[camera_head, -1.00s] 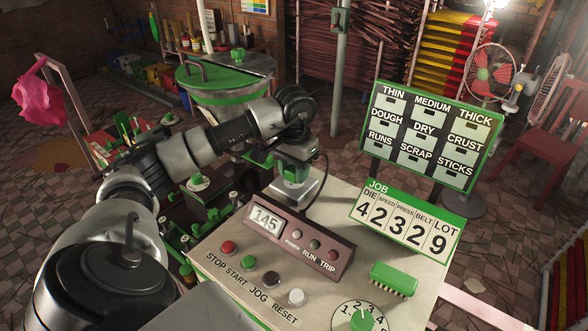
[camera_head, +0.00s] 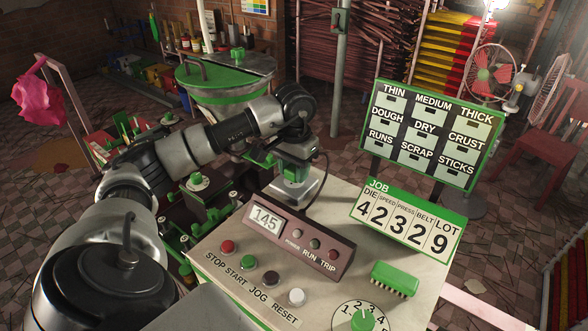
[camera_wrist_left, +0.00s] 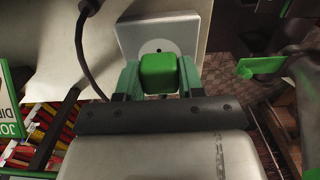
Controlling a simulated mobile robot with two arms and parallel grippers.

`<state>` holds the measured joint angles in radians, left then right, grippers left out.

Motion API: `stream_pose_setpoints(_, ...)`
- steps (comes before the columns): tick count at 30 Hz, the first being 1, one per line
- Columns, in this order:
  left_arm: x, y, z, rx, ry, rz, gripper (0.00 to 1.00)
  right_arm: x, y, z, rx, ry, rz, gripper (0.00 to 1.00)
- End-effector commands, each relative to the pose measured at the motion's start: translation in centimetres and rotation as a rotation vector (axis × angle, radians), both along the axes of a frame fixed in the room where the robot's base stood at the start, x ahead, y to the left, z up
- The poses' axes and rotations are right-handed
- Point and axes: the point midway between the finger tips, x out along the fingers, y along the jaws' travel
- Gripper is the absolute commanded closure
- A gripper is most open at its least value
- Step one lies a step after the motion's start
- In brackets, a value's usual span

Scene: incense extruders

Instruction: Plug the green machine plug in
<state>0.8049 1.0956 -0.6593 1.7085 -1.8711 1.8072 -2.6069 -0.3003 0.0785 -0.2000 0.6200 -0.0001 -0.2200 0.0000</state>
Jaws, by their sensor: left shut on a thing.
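My left gripper (camera_head: 295,178) is at the back left corner of the control desk, pointing down. In the left wrist view its green fingers (camera_wrist_left: 158,78) are shut on the green plug (camera_wrist_left: 158,72), one on each side. Just beyond the plug is a pale square socket plate (camera_wrist_left: 178,32) with a dark round hole; it also shows below the gripper in the head view (camera_head: 308,188). I cannot tell whether the plug touches the plate or how deep it sits. A dark cable (camera_wrist_left: 80,50) loops beside the gripper. My right gripper is not in view.
The control desk (camera_head: 225,262) carries buttons, a 145 display (camera_head: 266,220), a green brush-like block (camera_head: 394,279) and a dial (camera_head: 362,319). A job sign (camera_head: 408,218) and a label board (camera_head: 430,135) stand to the right. A green-rimmed drum (camera_head: 225,90) stands behind.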

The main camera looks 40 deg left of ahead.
Motion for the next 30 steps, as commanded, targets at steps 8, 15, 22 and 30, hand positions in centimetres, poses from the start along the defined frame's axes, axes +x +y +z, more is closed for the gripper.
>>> stream_pose_setpoints(8, 0.0, 0.0, 0.0, 0.0, 0.0, 0.0, 0.83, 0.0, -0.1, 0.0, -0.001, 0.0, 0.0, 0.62)
stream_pose_setpoints(15, 0.0, 0.0, -0.4, 0.0, -0.001, 0.0, 0.83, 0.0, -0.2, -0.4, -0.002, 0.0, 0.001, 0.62)
stream_pose_setpoints(22, 0.0, 0.0, -0.9, 0.0, -0.001, 0.0, 0.83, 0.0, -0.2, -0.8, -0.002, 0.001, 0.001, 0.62)
stream_pose_setpoints(30, 0.0, 0.0, -1.1, 0.0, -0.001, 0.0, 0.47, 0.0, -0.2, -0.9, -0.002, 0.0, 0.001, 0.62)
